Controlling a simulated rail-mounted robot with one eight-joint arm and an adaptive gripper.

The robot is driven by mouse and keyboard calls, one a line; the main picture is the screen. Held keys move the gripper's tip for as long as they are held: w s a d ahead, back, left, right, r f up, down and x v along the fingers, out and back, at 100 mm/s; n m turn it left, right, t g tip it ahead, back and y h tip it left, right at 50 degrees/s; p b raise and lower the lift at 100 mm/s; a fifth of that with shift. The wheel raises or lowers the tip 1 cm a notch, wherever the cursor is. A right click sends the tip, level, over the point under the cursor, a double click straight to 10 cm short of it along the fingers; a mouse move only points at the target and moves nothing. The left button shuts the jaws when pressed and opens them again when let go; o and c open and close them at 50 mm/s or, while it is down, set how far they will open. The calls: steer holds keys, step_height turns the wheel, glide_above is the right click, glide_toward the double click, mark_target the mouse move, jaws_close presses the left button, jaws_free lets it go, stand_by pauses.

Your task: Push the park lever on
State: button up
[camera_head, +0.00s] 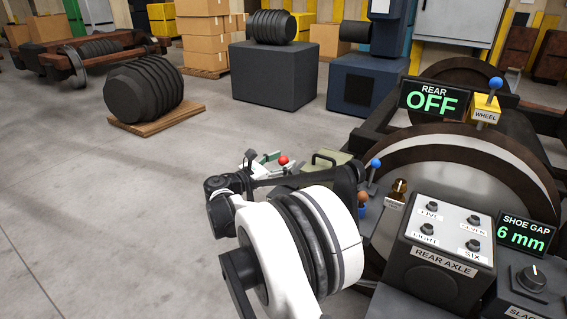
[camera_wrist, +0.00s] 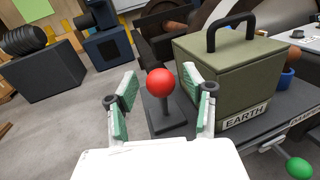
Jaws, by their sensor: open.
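A lever with a red ball knob (camera_wrist: 161,83) stands upright on a dark base. In the wrist view it shows between the two green-padded fingers of my gripper (camera_wrist: 160,77), which is open; I see no contact, and the depth between them is unclear. In the head view the red knob (camera_head: 283,160) shows beside my gripper (camera_head: 262,163), partly behind my arm. No label reading "park" is legible, so I cannot confirm which lever bears that name.
An olive box (camera_wrist: 228,75) with a black handle, near an "EARTH" label (camera_wrist: 245,117), stands close right of the red knob. A green knob (camera_wrist: 299,168) is at lower right. Blue-knobbed levers (camera_head: 375,164) and the rear axle panel (camera_head: 440,240) stand right. Open floor lies left.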

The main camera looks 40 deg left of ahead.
steer(key=shift+w+d, duration=0.1)
steer(key=shift+w, duration=0.25)
steer(key=shift+c, duration=0.4)
jaws_close()
